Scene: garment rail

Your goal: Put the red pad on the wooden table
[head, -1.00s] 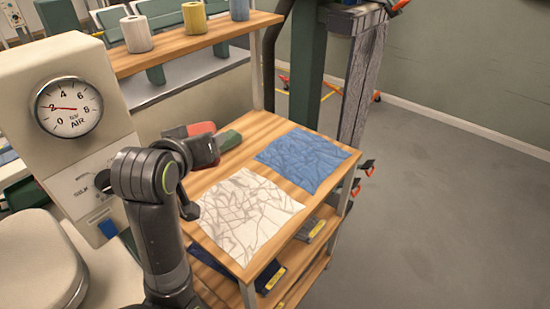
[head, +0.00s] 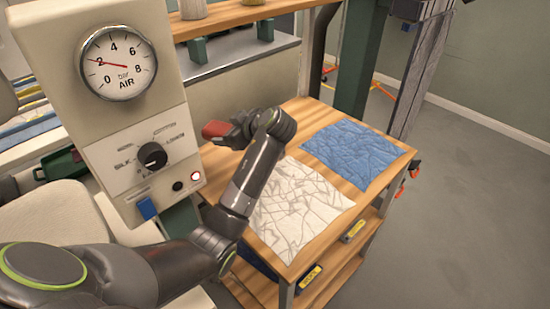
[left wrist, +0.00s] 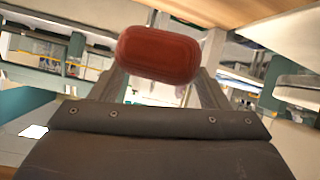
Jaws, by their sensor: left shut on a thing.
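The red pad (head: 215,130) is held by my left gripper (head: 228,131), above the back left part of the wooden table (head: 295,113) or just beyond its left edge; I cannot tell which. In the left wrist view the red pad (left wrist: 158,53) sits between the two fingers of my left gripper (left wrist: 165,75), which is shut on it. A white creased cloth (head: 300,205) and a blue creased cloth (head: 356,155) lie flat on the table. My right gripper is not in view.
A beige machine with a pressure gauge (head: 118,63) and a dial (head: 152,156) stands left of the table. A wooden shelf (head: 235,17) runs behind. Lower table shelves hold items with yellow labels. Grey floor (head: 460,190) is clear at the right.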

